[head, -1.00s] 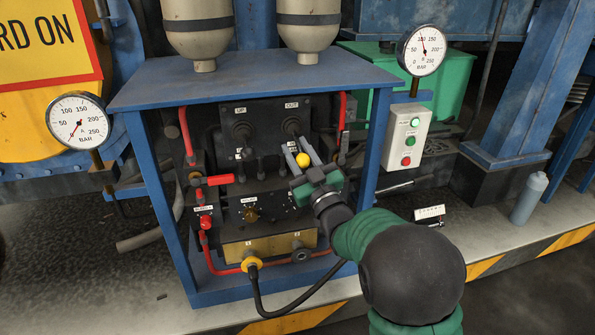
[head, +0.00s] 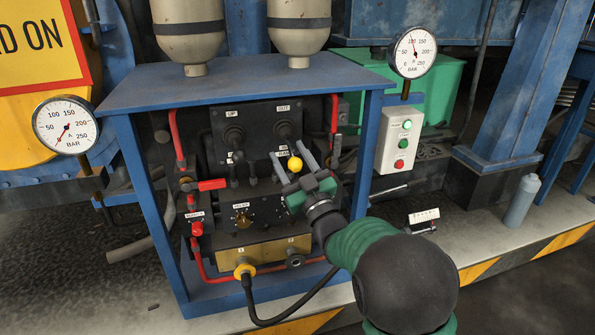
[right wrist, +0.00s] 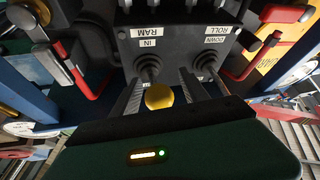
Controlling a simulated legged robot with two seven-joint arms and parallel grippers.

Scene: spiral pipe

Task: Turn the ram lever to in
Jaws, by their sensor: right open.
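The ram lever has a yellow ball knob (head: 295,164) and hangs below the right-hand boot on the black valve panel (head: 255,118). In the right wrist view the knob (right wrist: 158,97) is in front of the boot under the upside-down "IN RAM" label (right wrist: 148,37). My right gripper (head: 290,152) is open, with one finger on each side of the knob. The wrist view shows gaps between knob and fingers, the wider one on the right. The gripper hides part of the lower panel labels in the head view. My left gripper is not in view.
The ROLL lever (right wrist: 207,66) is close beside my right gripper. The blue frame (head: 160,215) and red hoses (head: 177,140) surround the panel. A black cable (head: 290,318) loops below. A green-and-red button box (head: 401,142) stands to the right.

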